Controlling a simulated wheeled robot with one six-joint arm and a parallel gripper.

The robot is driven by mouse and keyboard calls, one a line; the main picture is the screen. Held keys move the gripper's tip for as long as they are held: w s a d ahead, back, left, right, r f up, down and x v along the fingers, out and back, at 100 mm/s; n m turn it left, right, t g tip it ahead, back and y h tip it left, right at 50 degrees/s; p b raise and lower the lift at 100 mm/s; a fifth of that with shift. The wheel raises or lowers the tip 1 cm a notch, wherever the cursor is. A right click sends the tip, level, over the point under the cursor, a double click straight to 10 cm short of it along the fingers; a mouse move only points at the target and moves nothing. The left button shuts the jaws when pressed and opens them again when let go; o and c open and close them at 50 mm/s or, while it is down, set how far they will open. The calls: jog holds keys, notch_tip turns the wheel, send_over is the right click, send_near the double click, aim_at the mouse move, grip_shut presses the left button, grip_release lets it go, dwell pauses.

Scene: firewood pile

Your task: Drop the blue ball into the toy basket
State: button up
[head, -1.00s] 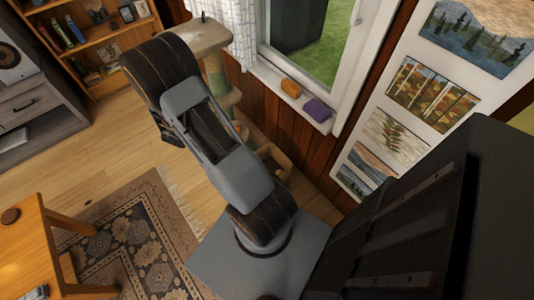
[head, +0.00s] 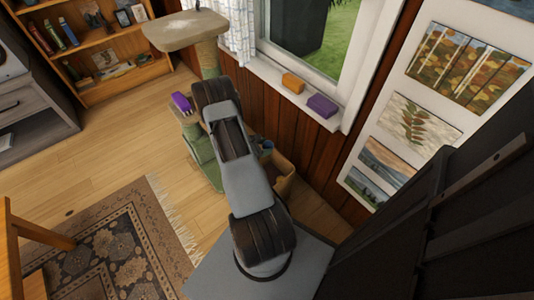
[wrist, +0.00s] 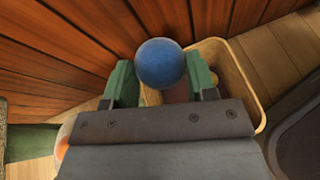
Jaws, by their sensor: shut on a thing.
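The blue ball (wrist: 160,62) is held between the two green fingers of my gripper (wrist: 161,80) in the wrist view. The toy basket (wrist: 243,78), a tan rounded bin, lies below and to the right of the ball there. The ball overlaps the basket's upper left in that view, and its height above the rim cannot be told. In the head view the basket (head: 283,176) shows beside the wall, partly hidden behind my arm. My gripper is mostly hidden there. A small bluish patch near the basket is too small to identify.
The wood-panelled wall (wrist: 60,40) runs close beside the basket. A cat tree (head: 187,31) stands behind my arm, with a purple thing (head: 181,102) on a lower level. Orange and purple blocks (head: 322,106) lie on the windowsill. Open floor (head: 130,135) lies to the left.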

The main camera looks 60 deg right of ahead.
jog(key=shift+s+d+f+g+b, duration=0.15)
jog(key=shift+s+f+g+b, duration=0.15)
jog(key=shift+s+f, duration=0.5)
notch_tip(320, 180, down, 6)
jog(key=b, duration=0.3)
jog(key=shift+w+r+b, duration=0.1)
jog(key=shift+w+b, duration=0.05)
jog(key=shift+b, duration=0.25)
jog(key=o, duration=1)
jog(key=p+v, duration=0.3)
jog(key=v, duration=1.1)
jog(key=shift+d+r+p, duration=0.1)
jog(key=shift+r+p, duration=0.1)
jog(key=shift+p, duration=0.1)
